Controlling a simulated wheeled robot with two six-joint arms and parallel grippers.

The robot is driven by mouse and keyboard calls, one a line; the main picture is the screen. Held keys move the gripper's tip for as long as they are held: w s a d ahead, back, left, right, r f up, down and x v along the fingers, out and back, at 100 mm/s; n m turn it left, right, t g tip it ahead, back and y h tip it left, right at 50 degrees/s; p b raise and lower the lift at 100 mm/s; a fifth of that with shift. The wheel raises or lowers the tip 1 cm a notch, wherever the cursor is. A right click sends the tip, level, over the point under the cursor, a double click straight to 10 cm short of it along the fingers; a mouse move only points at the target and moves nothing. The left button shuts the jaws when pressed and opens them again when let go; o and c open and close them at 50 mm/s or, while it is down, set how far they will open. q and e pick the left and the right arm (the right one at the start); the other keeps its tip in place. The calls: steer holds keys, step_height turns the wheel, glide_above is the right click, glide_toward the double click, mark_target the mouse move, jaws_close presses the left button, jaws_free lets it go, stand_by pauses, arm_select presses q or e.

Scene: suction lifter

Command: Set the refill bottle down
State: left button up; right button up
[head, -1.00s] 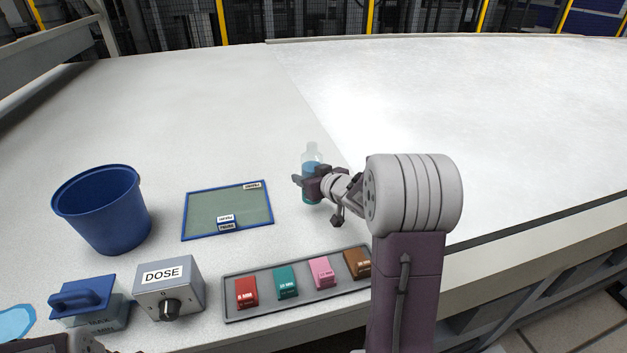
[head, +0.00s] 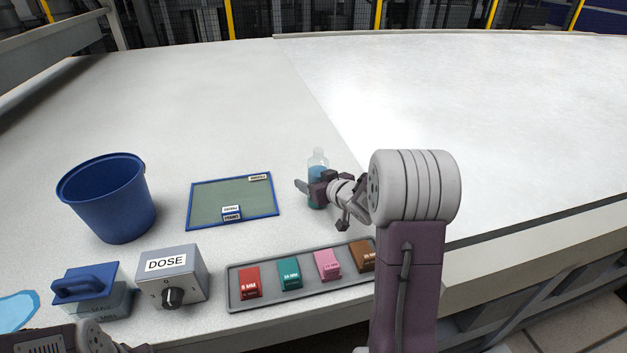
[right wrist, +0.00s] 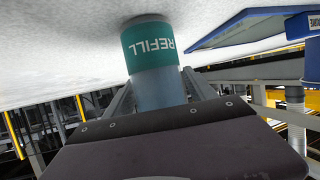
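The refill bottle (head: 318,160) is clear with blue contents and stands upright on the white table, right of the green mat. In the right wrist view its teal REFILL label (right wrist: 152,45) appears upside down, and its base is at or very near the table surface. My right gripper (head: 310,189) reaches in from the right, low on the bottle. In the right wrist view its fingers (right wrist: 160,92) lie along both sides of the bottle with no clear gap, so it looks shut on it. My left arm shows only at the bottom left corner; its fingers are out of view.
A blue-rimmed green mat (head: 208,205) lies left of the bottle. The table behind the bottle is clear.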

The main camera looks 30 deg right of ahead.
steer(key=shift+r, duration=0.25)
steer(key=p+v, duration=0.2)
steer(key=v, duration=1)
steer(key=shift+p, duration=0.3)
